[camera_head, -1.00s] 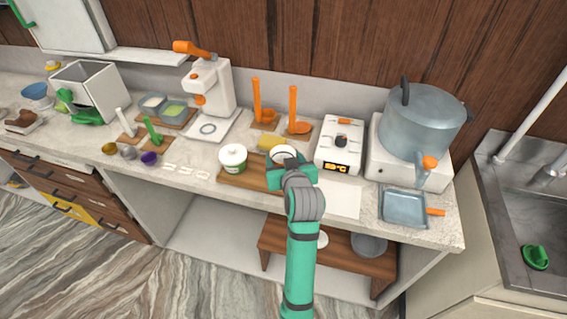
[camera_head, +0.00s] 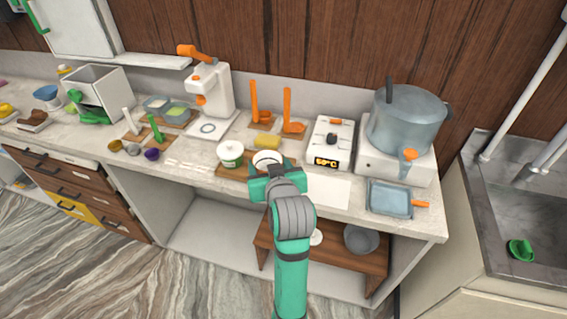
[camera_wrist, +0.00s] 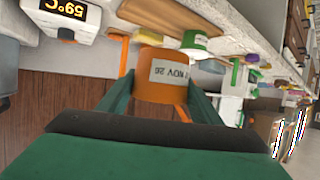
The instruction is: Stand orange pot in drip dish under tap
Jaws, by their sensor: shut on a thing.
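My gripper (camera_head: 268,172) is shut on the orange pot (camera_wrist: 163,75), which shows between the fingers in the wrist view with a white date label. In the head view only the pot's pale rim (camera_head: 267,156) shows past my gripper, at the right end of a wooden board. The drip dish (camera_head: 390,199) is a shallow blue-grey tray with an orange handle, on the counter to the right. The orange tap (camera_head: 410,154) is on the front of the big steel pot (camera_head: 405,125), just behind the dish. The dish looks empty.
A white-and-green tub (camera_head: 230,153) stands left of my gripper, and a yellow block (camera_head: 267,142) lies behind it. A white device with a display (camera_head: 326,162) stands between my gripper and the steel pot.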

